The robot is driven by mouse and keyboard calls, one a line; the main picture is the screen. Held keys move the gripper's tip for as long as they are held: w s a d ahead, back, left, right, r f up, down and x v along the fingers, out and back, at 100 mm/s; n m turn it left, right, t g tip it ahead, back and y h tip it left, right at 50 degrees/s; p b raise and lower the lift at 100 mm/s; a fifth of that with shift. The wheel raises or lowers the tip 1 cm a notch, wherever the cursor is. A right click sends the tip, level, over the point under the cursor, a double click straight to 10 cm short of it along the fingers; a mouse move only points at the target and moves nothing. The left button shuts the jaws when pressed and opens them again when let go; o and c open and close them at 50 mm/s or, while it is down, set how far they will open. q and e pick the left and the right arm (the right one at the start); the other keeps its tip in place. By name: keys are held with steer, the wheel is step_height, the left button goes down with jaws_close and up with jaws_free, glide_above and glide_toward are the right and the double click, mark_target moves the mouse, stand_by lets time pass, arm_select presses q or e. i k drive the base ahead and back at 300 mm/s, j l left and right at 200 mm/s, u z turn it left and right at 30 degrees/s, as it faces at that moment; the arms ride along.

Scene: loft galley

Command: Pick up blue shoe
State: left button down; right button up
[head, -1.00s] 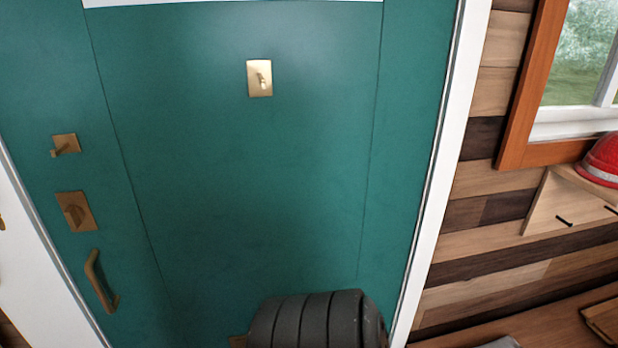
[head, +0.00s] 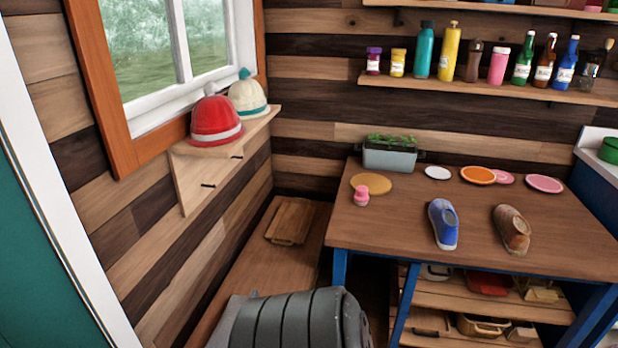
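The blue shoe (head: 442,224) stands on the wooden tabletop (head: 395,222) in the head view, right of the middle and close to the table's front edge. It has a pale sole and sits apart from a brown shoe (head: 512,229) to its right. Neither of my grippers shows in the head view.
Bottles line a wall shelf (head: 490,87) above. Red (head: 215,121) and cream (head: 247,97) hats sit on the left ledge. Shelves lie under the table.

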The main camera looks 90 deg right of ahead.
mark_target(443, 218)
steer(key=z, duration=3.65)
steer(key=i, duration=0.05)
